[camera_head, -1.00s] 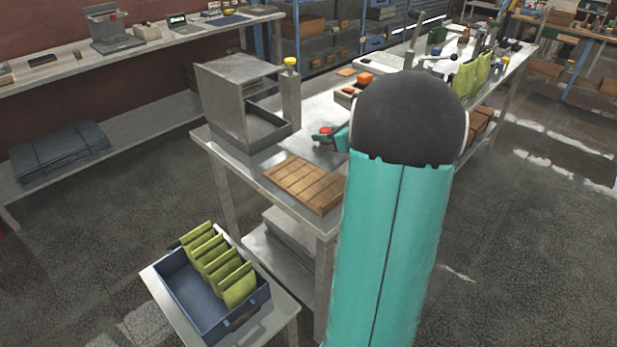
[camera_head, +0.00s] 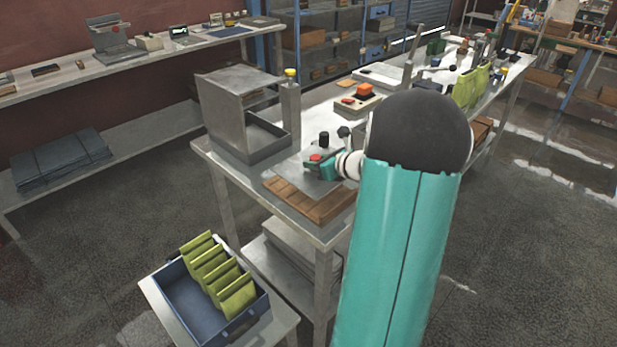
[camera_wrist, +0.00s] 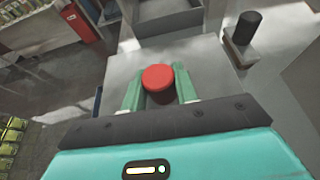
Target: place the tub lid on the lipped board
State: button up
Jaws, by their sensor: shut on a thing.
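The tub lid (camera_head: 327,185) is a flat grey plate with a round red knob. My gripper (camera_head: 317,163) is shut on that knob. In the wrist view the red knob sits between the two green fingers of my gripper (camera_wrist: 159,84), with the lid (camera_wrist: 205,62) spread out below. The lipped board (camera_head: 288,197) is a brown slatted wooden board at the near end of the workbench. The lid overlaps it in the head view and hides much of its far part. I cannot tell whether lid and board touch.
A grey metal housing (camera_head: 225,115) stands left of the lid on the workbench. A black-topped piece (camera_head: 325,140) stands just behind my gripper. An orange-topped box (camera_head: 362,97) is farther back. A blue crate (camera_head: 185,300) with green pouches stands low at the front left.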

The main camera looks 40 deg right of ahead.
aim_at(308, 176)
jog(key=shift+w+a+f, duration=0.5)
jog(key=shift+a+f, duration=0.05)
jog(key=shift+f, duration=0.2)
jog(key=f, duration=0.3)
jog(key=shift+w+a+f, duration=0.15)
jog(key=shift+w+a, duration=0.1)
jog(key=shift+w, duration=0.05)
jog(key=shift+f, duration=0.3)
jog(key=shift+f, duration=0.25)
jog(key=o, duration=1.1)
